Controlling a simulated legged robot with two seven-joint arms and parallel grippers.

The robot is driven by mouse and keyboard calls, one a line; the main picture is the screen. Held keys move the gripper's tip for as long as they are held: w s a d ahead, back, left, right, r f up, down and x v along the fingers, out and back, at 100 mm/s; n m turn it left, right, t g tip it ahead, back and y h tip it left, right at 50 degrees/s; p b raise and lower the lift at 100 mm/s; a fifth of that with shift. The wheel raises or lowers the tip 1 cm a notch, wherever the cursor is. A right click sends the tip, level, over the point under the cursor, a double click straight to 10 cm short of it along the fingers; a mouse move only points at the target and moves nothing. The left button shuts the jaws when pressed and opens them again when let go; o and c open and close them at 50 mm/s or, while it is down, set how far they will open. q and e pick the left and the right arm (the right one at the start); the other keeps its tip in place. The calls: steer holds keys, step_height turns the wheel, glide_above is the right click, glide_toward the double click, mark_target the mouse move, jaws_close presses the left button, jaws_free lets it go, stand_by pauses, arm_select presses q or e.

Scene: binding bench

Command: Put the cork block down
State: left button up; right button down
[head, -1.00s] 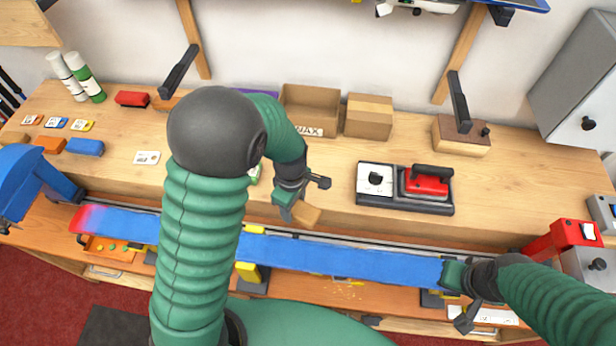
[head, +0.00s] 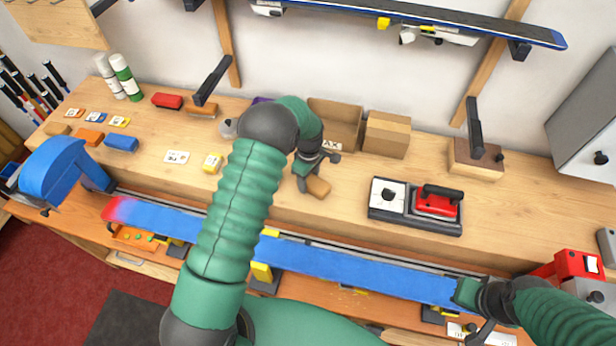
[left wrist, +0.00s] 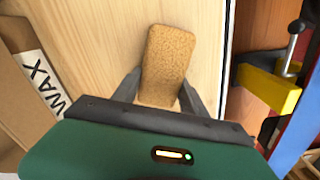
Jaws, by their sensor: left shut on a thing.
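The cork block (head: 318,187) is a small tan block at the bench top, in front of the open WAX box. In the left wrist view the cork block (left wrist: 166,62) lies between the two dark fingers of my left gripper (left wrist: 160,95). My left gripper (head: 308,181) is shut on it. The block is over the bench's wooden surface; I cannot tell whether it touches it. My right gripper (head: 470,302) is at the right end of the blue ski (head: 350,272); its fingers are too unclear to judge.
The open WAX box (head: 338,120) and a closed carton (head: 386,135) stand behind. A red iron (head: 437,201) on its base is to the right. A yellow vise part (left wrist: 272,90) and the ski are close by. Bare bench top lies between the block and the iron.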

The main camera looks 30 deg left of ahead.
arm_select(q)
steer(key=shift+d+f, duration=0.15)
steer(key=shift+d, duration=0.15)
steer(key=shift+w+d, duration=0.1)
steer(key=shift+d, duration=0.15)
steer(key=shift+f, duration=0.2)
steer(key=o, duration=0.8)
steer(key=shift+a, duration=0.25)
steer(key=o, duration=0.4)
steer(key=shift+a+f, duration=0.1)
steer(key=shift+a, duration=0.25)
arm_select(e)
steer(key=shift+d, duration=0.25)
